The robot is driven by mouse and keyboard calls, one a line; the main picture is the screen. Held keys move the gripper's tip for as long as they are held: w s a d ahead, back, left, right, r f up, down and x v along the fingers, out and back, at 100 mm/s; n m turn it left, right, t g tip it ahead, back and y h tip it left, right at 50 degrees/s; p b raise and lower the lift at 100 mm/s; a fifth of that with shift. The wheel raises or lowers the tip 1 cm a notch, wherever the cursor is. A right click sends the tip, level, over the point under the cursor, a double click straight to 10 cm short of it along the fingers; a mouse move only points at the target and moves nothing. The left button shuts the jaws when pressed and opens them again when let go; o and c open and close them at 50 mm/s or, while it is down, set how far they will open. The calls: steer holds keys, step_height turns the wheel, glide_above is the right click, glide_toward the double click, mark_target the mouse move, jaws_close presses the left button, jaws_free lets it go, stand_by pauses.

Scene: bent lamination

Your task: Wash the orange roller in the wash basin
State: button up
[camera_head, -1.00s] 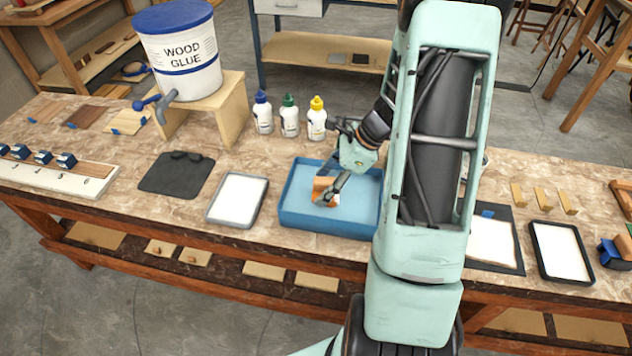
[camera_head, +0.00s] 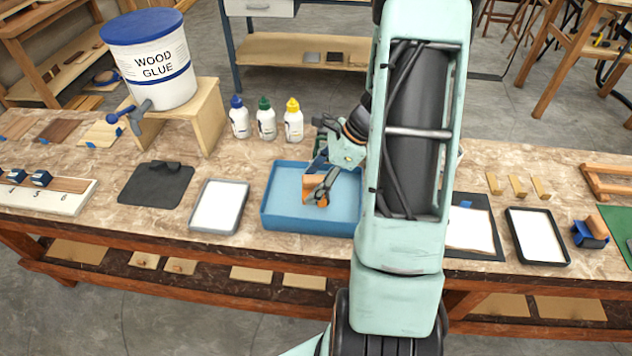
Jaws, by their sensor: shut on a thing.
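The wash basin (camera_head: 284,219) is a blue rectangular tray with a light blue inside, at the middle of the workbench. My gripper (camera_head: 322,194) is over the basin, pointing down. It is shut on the orange roller (camera_head: 313,188), which shows orange-brown between and beside the fingers. The roller is within the outline of the basin; I cannot tell whether it touches the basin floor or any water. My arm hides the right end of the basin.
A grey tray with a white surface (camera_head: 218,207) stands close left of the basin. Three glue bottles (camera_head: 266,120) stand behind it. A wood glue bucket (camera_head: 150,60) is on a wooden stand at the back left. A black-rimmed tray (camera_head: 537,238) lies at the right.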

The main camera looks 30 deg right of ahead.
steer(key=shift+w+a+r+p, duration=0.2)
steer(key=shift+a+r+p, duration=0.1)
steer(key=shift+r+p, duration=0.4)
steer(key=shift+w+a+r+p, duration=0.3)
steer(key=shift+r+p, duration=0.15)
steer(key=shift+r, duration=0.45)
steer(key=shift+w+a+r+p, duration=0.15)
steer(key=shift+a+r+p, duration=0.15)
steer(key=shift+r+p, duration=0.4)
steer(key=shift+r, duration=0.15)
steer(key=shift+r+p, duration=1.75)
steer(key=shift+r, duration=0.75)
steer(key=shift+f, duration=0.1)
